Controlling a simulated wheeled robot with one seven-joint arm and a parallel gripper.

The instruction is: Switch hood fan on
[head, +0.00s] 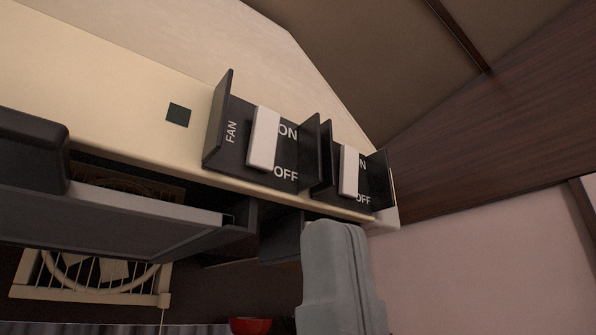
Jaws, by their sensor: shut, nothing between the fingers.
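The fan switch (264,138) is a white rocker on a black plate marked FAN, ON and OFF, on the cream front of the hood (110,85). It lies beside both words, and I cannot tell which setting it is in. A second white switch (348,172) with ON and OFF sits to its right, partly hidden by a black side guard. My gripper (335,230), grey and shut, rises from the bottom of the head view. Its tip appears below the second switch, below and right of the fan switch, with nothing held.
Black guards (217,120) flank the switch plates. A dark panel (110,220) juts out below the hood at left. A dark wooden panel (490,110) is at right.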

